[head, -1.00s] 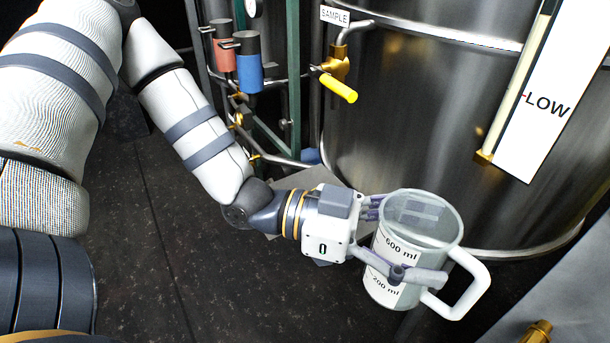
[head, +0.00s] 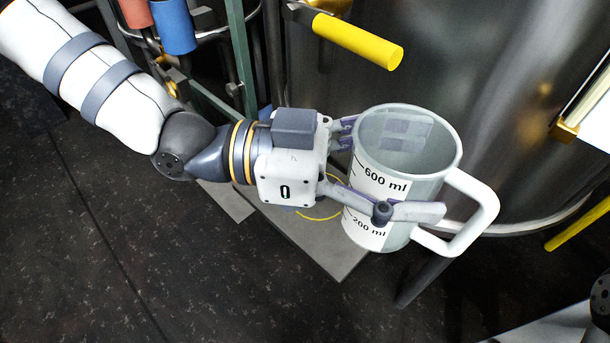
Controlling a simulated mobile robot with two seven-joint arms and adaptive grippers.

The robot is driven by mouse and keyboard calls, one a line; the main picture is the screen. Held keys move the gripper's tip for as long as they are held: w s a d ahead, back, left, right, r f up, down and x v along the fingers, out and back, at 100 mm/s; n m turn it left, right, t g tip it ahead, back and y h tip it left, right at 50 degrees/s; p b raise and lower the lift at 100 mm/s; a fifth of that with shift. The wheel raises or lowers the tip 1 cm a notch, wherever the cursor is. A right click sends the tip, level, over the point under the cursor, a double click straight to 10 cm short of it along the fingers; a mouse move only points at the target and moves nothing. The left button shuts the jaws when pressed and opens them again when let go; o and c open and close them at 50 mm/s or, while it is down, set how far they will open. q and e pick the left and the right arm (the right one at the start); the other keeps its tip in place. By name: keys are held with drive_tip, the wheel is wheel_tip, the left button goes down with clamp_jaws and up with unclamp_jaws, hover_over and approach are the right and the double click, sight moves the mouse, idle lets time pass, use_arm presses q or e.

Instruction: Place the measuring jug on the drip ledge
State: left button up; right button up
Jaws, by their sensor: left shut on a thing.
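The measuring jug (head: 400,160) is a clear, upright cup with 200 ml and 600 ml marks and a white handle on its right. My left gripper (head: 395,170) is shut on the jug, one finger across its front and the other behind it. A grey flat ledge with a yellow ring line (head: 335,262), which looks like the drip ledge, lies below and behind the jug and gripper, partly hidden by them. The jug appears held above it; the exact gap cannot be told. My right gripper is not in view.
A large steel tank (head: 480,60) stands right behind the jug. A yellow tap handle (head: 358,42) juts out above the jug. Red and blue cylinders (head: 172,25) and green posts (head: 241,60) are at the upper left. Dark floor lies at the lower left.

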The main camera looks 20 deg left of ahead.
use_arm(q)
drive_tip(key=shift+w, duration=0.1)
drive_tip(key=w+a+f+b, duration=0.1)
drive_tip(key=w+a+f, duration=0.1)
drive_tip(key=a+f, duration=0.1)
drive_tip(key=w+a+f+b, duration=0.1)
drive_tip(key=w+a+f, duration=0.2)
drive_tip(key=a+f, duration=0.1)
drive_tip(key=w+a+f+b, duration=0.1)
drive_tip(key=w+a+f, duration=0.2)
drive_tip(key=f, duration=0.2)
drive_tip(key=shift+w+a, duration=0.15)
drive_tip(key=shift+a, duration=0.25)
drive_tip(key=shift+f, duration=0.25)
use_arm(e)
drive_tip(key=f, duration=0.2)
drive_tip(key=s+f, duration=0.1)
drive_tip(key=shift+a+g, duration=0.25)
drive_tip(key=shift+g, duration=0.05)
use_arm(q)
drive_tip(key=shift+f, duration=0.15)
drive_tip(key=o, duration=1.2)
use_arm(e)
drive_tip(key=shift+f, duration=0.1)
